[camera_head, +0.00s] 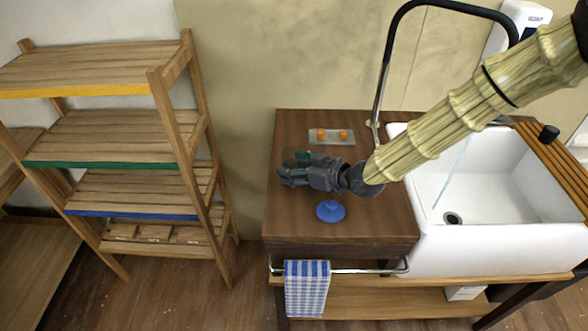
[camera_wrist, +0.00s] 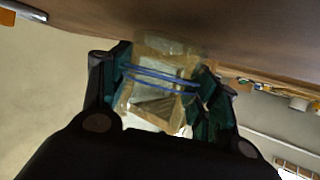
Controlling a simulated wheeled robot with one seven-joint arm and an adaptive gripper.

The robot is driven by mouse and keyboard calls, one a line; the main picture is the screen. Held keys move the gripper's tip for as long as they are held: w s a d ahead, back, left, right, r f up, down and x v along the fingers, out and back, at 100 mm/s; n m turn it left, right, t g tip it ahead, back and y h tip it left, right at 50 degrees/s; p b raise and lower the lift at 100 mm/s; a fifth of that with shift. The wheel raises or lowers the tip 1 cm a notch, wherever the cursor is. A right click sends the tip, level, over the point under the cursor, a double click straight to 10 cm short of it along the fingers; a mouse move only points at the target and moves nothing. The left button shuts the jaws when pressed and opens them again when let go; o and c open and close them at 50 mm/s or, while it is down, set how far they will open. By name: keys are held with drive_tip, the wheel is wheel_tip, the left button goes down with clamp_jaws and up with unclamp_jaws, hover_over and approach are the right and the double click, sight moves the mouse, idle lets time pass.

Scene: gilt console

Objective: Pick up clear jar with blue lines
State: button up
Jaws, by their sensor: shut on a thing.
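The clear jar with blue lines (camera_wrist: 158,83) shows in the wrist view between the two fingers of my gripper (camera_wrist: 160,88). It is see-through, with blue bands around it, and its far end is close to the brown wooden top; I cannot tell if they touch. In the head view my gripper (camera_head: 288,170) is over the left part of the wooden counter (camera_head: 290,225). There the jar is mostly hidden by my gripper, with only a greenish bit showing at the fingers. My gripper is shut on the jar.
A blue lid-like disc with a knob (camera_head: 330,211) lies on the counter in front of my gripper. A small tray (camera_head: 331,143) with two orange things is behind it. A white sink (camera_head: 500,235) and black tap (camera_head: 383,75) are at right. A wooden shelf (camera_head: 115,125) stands left.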

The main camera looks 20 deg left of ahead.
wheel_tip(320, 180, up, 9)
drive_tip(key=b, duration=0.2)
drive_tip(key=w+d+m+t+h+b, duration=0.1)
drive_tip(key=w+d+m+t+h, duration=0.15)
drive_tip(key=d, duration=1.85)
drive_tip(key=w+d+m+t+h+b, duration=0.1)
drive_tip(key=w+d+m+t, duration=0.25)
drive_tip(key=d, duration=1.75)
drive_tip(key=w+d, duration=0.2)
drive_tip(key=w, duration=0.6)
drive_tip(key=shift+d+f, duration=0.4)
drive_tip(key=shift+w, duration=0.1)
drive_tip(key=w+d+p, duration=0.2)
drive_tip(key=w+p, duration=0.2)
drive_tip(key=w, duration=0.3)
drive_tip(key=shift+p, duration=0.3)
drive_tip(key=shift+d, duration=0.1)
idle(0.8)
